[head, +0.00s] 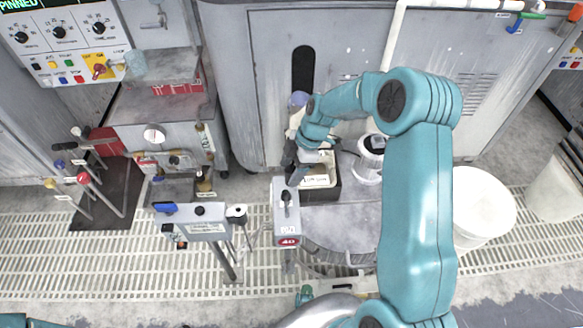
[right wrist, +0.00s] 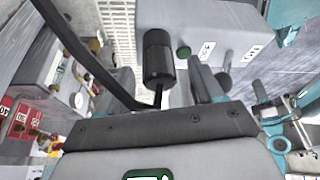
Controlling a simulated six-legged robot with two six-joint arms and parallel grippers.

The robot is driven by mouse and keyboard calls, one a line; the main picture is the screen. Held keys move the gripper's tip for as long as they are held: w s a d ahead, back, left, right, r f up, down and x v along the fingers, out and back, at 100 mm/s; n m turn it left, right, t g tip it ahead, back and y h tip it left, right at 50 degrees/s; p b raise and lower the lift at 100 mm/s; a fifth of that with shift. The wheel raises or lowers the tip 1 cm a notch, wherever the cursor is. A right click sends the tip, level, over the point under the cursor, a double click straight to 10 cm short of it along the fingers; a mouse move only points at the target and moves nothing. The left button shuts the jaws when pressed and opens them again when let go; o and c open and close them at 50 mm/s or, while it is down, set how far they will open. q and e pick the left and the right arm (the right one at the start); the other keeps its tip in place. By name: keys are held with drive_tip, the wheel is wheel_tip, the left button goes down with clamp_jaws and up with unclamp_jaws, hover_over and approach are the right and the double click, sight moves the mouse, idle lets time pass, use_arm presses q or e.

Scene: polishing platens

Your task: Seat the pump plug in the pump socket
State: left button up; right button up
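My right gripper (head: 292,168) is dark and points down beside the grey box (head: 287,218) with a black lever (head: 286,198) and a red label. The gap between its fingers is hidden, so I cannot tell whether it is open. In the right wrist view a short black cylinder (right wrist: 158,57) stands in front of a pale grey box (right wrist: 215,22) with a green button; whether it touches my gripper is unclear. I cannot make out the pump plug or pump socket with certainty. My left gripper is out of view.
A black tray (head: 323,192) with a pale item stands by my right gripper on a round grey platen (head: 350,230). White buckets (head: 483,205) are at right. A grey box on a post (head: 205,228) and levers (head: 90,180) stand left. Grating (head: 80,255) covers the floor.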

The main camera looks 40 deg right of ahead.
drive_tip(key=p+v, duration=0.2)
drive_tip(key=v, duration=1.4)
drive_tip(key=shift+r, duration=0.15)
drive_tip(key=shift+s+d, duration=0.1)
drive_tip(key=shift+s, duration=0.05)
